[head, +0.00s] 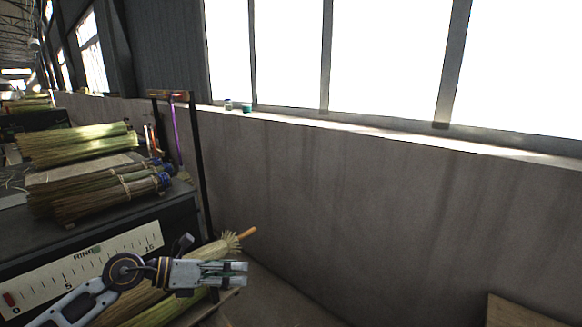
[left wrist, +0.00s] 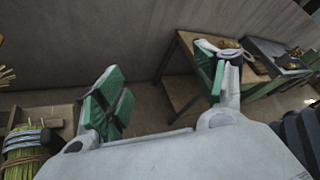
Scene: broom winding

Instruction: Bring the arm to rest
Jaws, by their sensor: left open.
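My left gripper (head: 241,273) reaches in from the lower left of the head view, its arm extended to the right. In the left wrist view its two green-padded fingers (left wrist: 163,86) stand wide apart with nothing between them. In the head view it is in front of a straw broom bundle (head: 216,249) with an orange-brown handle end. I cannot tell whether they touch. In the left wrist view, a bound straw bundle (left wrist: 22,150) lies at the lower left, beside the gripper. My right gripper is not in view.
A dark bench (head: 185,207) with a printed scale (head: 88,266) carries several straw bundles (head: 95,190) on the left. A grey wall (head: 350,195) runs behind. A wooden table (left wrist: 185,88) stands beyond the fingers in the wrist view. The space right of the gripper looks open.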

